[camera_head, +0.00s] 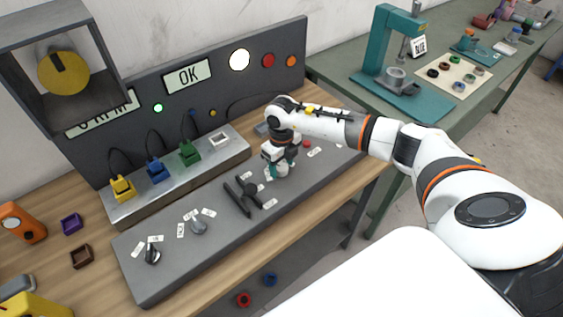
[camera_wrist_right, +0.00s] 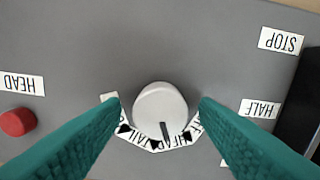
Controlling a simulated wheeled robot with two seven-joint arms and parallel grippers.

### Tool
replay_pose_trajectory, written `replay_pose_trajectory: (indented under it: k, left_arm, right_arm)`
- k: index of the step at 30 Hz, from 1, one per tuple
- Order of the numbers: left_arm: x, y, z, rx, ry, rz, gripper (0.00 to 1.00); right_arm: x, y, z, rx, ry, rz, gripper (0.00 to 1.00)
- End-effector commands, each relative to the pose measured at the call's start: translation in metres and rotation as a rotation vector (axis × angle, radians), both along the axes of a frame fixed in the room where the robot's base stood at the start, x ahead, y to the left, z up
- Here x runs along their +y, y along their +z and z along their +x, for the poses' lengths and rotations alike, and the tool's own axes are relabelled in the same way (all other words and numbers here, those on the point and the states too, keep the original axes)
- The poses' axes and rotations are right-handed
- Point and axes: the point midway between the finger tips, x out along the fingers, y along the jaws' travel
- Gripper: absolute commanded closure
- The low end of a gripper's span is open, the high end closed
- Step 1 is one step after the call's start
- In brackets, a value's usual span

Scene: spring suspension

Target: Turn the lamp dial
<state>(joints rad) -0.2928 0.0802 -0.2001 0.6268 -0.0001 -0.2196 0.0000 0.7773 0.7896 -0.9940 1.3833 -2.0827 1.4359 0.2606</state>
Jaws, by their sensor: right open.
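A round white dial (camera_wrist_right: 160,108) with a dark pointer mark toward the bottom of the picture shows in the right wrist view. Small paper labels (camera_wrist_right: 155,145) fan around its lower side, partly hidden; one seems to read "TAIL". My right gripper (camera_wrist_right: 160,130) is open, with one teal finger on each side of the dial and a visible gap to both. In the head view my right gripper (camera_head: 277,170) points down over the grey console (camera_head: 225,255) and hides the dial. My left gripper is not in view.
A black lever (camera_head: 246,193), a grey knob (camera_head: 198,226) and a black knob (camera_head: 152,255) stand left of the gripper. A red button (camera_wrist_right: 17,122) is near the dial.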

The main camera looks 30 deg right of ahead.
Motion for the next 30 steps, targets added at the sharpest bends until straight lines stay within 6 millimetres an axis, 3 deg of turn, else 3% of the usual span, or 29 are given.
replay_pose_trajectory:
  k: [5, 13, 22, 30]
  left_arm:
    - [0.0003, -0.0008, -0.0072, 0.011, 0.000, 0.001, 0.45]
    - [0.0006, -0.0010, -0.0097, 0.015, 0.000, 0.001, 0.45]
    - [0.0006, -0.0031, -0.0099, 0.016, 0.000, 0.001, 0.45]
    - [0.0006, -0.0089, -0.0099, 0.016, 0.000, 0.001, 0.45]
  right_arm:
    - [0.0001, 0.0000, 0.0001, 0.000, 0.000, 0.000, 0.48]
    - [0.0001, 0.0005, 0.0002, 0.000, 0.000, 0.000, 0.90]
    - [0.0000, 0.0003, 0.0004, -0.001, -0.045, 0.000, 0.89]
    - [-0.0002, 0.0002, 0.0006, -0.001, -0.215, 0.000, 0.89]
